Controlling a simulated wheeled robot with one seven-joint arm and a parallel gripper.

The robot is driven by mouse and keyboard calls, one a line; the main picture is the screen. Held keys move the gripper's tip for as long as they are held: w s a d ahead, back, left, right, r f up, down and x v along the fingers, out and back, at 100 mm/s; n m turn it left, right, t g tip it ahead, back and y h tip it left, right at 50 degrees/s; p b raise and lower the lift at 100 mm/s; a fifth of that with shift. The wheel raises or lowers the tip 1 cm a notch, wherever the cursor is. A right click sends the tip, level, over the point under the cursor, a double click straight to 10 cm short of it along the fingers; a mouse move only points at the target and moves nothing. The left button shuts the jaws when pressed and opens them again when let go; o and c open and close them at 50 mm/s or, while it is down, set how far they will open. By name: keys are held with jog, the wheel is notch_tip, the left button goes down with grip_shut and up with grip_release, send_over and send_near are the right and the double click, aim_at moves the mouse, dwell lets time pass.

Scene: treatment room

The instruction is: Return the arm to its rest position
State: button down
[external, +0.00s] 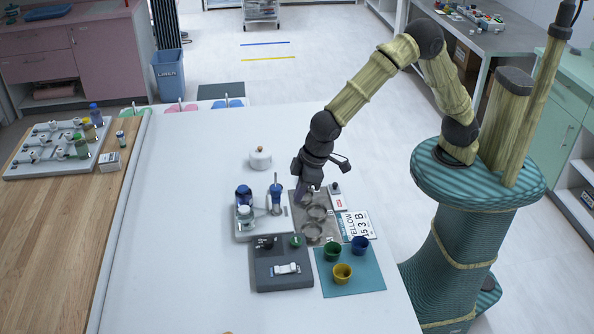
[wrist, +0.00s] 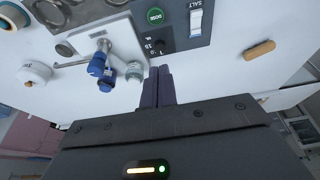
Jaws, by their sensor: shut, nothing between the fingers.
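My arm reaches from the teal striped base at the right across the white table (external: 190,230). My gripper (external: 306,190) points down over the far left part of a grey mat with round rings (external: 328,232). In the wrist view its two dark fingers (wrist: 158,72) are pressed together with nothing between them. The fingertips show beside a grey panel with a green DOSE button (wrist: 155,16) and a white SALT switch (wrist: 196,22). I cannot tell how high the fingertips are above the mat.
A grey tray with blue-topped vessels (external: 244,225) stands left of the gripper, with a white lidded pot (external: 260,158) behind. A dark panel (external: 282,276) and a teal mat with green, blue and yellow cups (external: 370,280) lie in front. The table's left part is clear.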

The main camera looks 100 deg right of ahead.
jog(key=s+d, duration=0.7)
jog(key=s, duration=0.4)
jog(key=s+d+r, duration=0.1)
jog(key=s+d, duration=0.7)
jog(key=s, duration=0.4)
jog(key=shift+g, duration=0.4)
jog(key=shift+w, duration=0.1)
dwell(1.1)
